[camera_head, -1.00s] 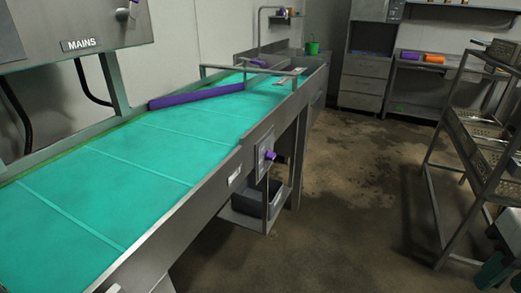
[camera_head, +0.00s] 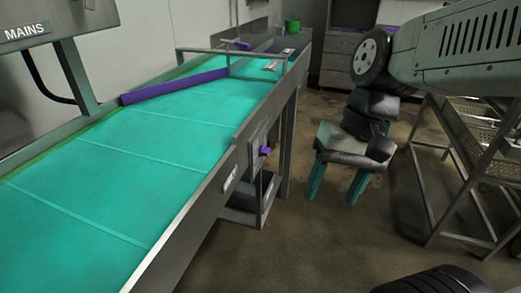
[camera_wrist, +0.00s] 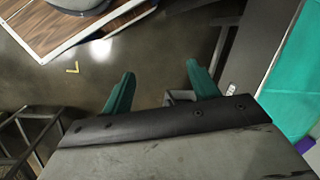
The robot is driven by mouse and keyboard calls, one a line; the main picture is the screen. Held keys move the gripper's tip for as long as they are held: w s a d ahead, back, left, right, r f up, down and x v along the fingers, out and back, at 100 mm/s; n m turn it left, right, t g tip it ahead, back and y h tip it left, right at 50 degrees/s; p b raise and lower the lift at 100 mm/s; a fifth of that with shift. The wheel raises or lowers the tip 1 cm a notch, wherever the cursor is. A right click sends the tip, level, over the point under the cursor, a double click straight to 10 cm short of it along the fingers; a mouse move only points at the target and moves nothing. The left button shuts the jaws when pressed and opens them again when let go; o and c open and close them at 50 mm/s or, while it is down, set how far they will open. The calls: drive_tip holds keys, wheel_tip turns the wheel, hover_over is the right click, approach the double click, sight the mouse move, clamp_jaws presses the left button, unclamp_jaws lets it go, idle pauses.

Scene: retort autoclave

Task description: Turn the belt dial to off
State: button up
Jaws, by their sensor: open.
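The belt dial is a small purple knob (camera_head: 265,151) on a grey box on the conveyor's right side, below the belt edge. Its setting is too small to read. My gripper (camera_head: 336,184) hangs to the right of the dial, pointing down, clear of the conveyor. Its two teal fingers are apart and empty; they also show in the wrist view (camera_wrist: 160,74) above the floor. The conveyor's teal belt (camera_head: 150,165) runs away from me, and its edge shows at the right of the wrist view (camera_wrist: 295,85). I cannot make out the dial for sure there.
A purple bar (camera_head: 175,86) lies across the belt. A steel rack with perforated trays (camera_head: 475,175) stands at the right. A grey panel marked MAINS (camera_head: 50,25) is at upper left. The floor between conveyor and rack is open.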

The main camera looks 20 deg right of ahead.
drive_tip(key=w+a+f+m+g+y, duration=0.1)
drive_tip(key=w+a+m+y, duration=0.1)
drive_tip(key=w+m+y, duration=0.15)
drive_tip(key=w+a+f+m+y, duration=0.1)
drive_tip(key=w+a+m+y, duration=0.1)
drive_tip(key=w, duration=0.2)
drive_tip(key=m+t+y, duration=0.6)
drive_tip(key=m+t, duration=0.7)
drive_tip(key=m, duration=0.5)
approach(270, 151)
drive_tip(key=x, duration=0.9)
drive_tip(key=shift+a+r, duration=0.25)
drive_tip(key=shift+a, duration=0.15)
drive_tip(key=c, duration=1)
